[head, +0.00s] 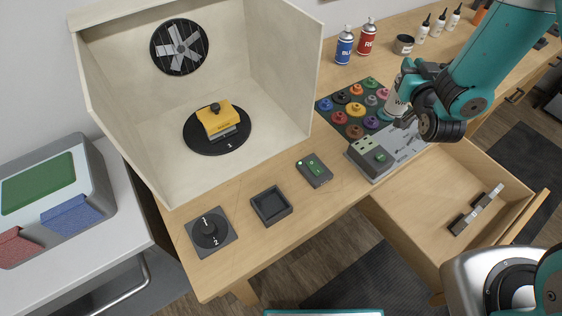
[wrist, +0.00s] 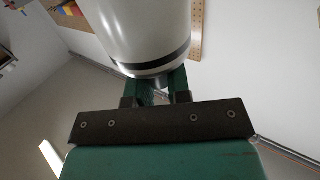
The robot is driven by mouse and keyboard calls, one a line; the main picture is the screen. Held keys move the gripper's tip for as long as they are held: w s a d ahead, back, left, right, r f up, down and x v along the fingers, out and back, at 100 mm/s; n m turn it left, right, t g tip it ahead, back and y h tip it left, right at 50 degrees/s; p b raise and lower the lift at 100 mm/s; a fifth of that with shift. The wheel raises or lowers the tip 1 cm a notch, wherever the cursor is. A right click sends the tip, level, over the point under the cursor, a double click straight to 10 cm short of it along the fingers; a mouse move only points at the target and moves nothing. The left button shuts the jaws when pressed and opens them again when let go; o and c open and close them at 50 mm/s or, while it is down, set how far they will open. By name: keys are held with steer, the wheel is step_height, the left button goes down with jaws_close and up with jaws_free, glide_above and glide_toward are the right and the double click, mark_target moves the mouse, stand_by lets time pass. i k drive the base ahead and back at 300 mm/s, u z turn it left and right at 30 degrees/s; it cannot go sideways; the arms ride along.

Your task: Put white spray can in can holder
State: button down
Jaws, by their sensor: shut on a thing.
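My gripper (head: 408,92) is at the right of the head view, above the workbench near the colored round pieces. It is shut on the white spray can (head: 395,106), which is partly hidden by the gripper. In the wrist view, the can (wrist: 135,35) fills the upper middle, with a dark band near one end, between the gripper's fingers (wrist: 156,88). An open dark square tray (head: 271,206) lies empty at the front of the bench. I cannot tell for certain which thing is the can holder.
A blue spray can (head: 345,46) and a red one (head: 366,38) stand at the back, beside a dark pot (head: 403,45). A grey board (head: 385,153) lies below the gripper. An open drawer (head: 440,205) juts out in front. A spray booth (head: 180,120) holds a yellow part.

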mark_target(272, 207)
steer(key=k, duration=0.9)
steer(key=u, duration=1.1)
